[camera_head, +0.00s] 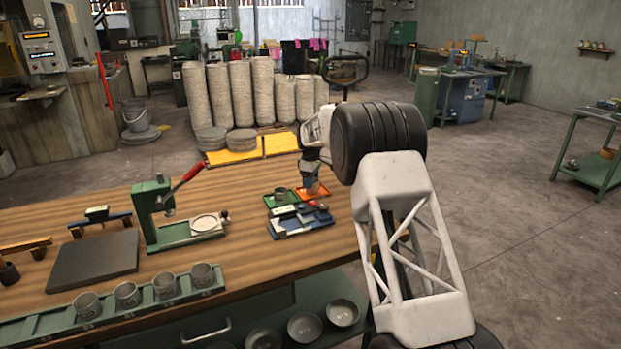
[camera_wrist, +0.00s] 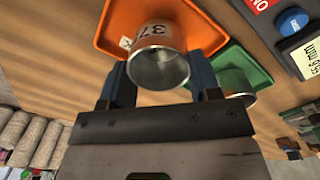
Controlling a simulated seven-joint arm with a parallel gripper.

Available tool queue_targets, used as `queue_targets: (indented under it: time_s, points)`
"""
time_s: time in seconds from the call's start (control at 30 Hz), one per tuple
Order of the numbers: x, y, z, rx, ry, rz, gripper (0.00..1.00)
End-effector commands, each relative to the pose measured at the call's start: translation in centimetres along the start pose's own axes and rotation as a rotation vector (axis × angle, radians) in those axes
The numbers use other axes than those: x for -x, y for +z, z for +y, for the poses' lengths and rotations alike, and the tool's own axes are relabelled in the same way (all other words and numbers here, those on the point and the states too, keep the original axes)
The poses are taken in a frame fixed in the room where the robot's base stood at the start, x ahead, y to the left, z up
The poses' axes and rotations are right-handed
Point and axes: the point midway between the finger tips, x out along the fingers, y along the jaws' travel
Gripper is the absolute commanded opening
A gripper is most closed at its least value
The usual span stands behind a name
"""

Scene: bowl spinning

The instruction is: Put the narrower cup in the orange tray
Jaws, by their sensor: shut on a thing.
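My gripper (camera_wrist: 160,85) is shut on a metal cup (camera_wrist: 158,66) with a label reading about "37". The cup is between the two fingers and lies over the orange tray (camera_wrist: 196,22) in the wrist view; I cannot tell whether it touches the tray. In the head view my gripper (camera_head: 311,184) is at the orange tray (camera_head: 322,195), and the held cup is mostly hidden. A second metal cup (camera_head: 280,194) stands in the green tray (camera_head: 271,201). It also shows in the wrist view (camera_wrist: 236,86), partly behind a finger, with the green tray (camera_wrist: 258,72) around it.
A green press with a red lever (camera_head: 165,215) stands to the left. Several cups stand in a green rack (camera_head: 110,314) along the front edge. Bare wood lies left of the trays.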

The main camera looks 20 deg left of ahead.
Motion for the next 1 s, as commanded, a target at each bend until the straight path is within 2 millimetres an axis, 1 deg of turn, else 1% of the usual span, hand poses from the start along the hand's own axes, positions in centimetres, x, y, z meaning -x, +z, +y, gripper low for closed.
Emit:
queue_targets:
  time_s: [0.57,1.0]
  points:
    - [-0.2,0.01,0.0,0.0,0.0,0.0,0.34]
    - [-0.72,0.05,0.01,0.0,0.0,0.0,0.34]
